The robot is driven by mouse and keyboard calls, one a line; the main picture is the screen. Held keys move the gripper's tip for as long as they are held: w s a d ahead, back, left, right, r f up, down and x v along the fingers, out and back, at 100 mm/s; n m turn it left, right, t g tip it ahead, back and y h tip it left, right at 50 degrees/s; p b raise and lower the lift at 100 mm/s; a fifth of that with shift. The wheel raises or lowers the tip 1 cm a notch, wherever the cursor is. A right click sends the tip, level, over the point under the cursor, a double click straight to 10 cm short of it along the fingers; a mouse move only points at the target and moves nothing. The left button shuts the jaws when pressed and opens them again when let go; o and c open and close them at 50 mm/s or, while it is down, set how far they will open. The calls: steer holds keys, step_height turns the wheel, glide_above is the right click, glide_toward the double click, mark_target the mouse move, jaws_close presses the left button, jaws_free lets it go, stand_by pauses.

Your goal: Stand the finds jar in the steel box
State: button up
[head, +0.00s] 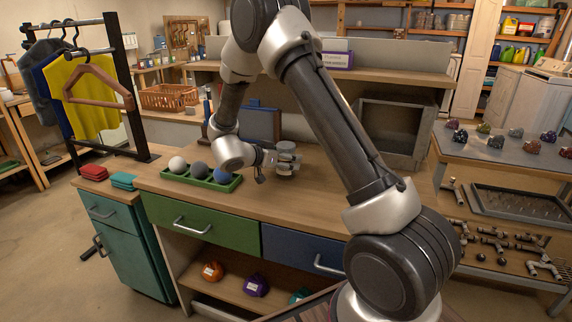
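A small grey jar-like object (287,160) with a rounded lid stands upright on the wooden bench top, near its middle; I take it for the finds jar. My gripper (266,168) is low over the bench, just left of the jar and pointing toward it. Its fingers are small and partly hidden, so I cannot tell whether they touch the jar or how far apart they are. A grey open-fronted box (421,102), seemingly the steel box, stands at the bench's back right. Its inside looks empty, though my arm crosses in front of its left part.
A green tray (226,187) with several balls lies left of my gripper. A blue panel (262,122) stands behind. Red (93,172) and teal (124,181) folded cloths lie on the left cabinet. The right table (505,158) holds several stones. Bench top between jar and box looks mostly clear.

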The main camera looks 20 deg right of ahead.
steer(key=shift+w+d+f, duration=0.15)
steer(key=shift+d, duration=0.15)
steer(key=c, duration=1.3)
steer(key=shift+c, duration=0.3)
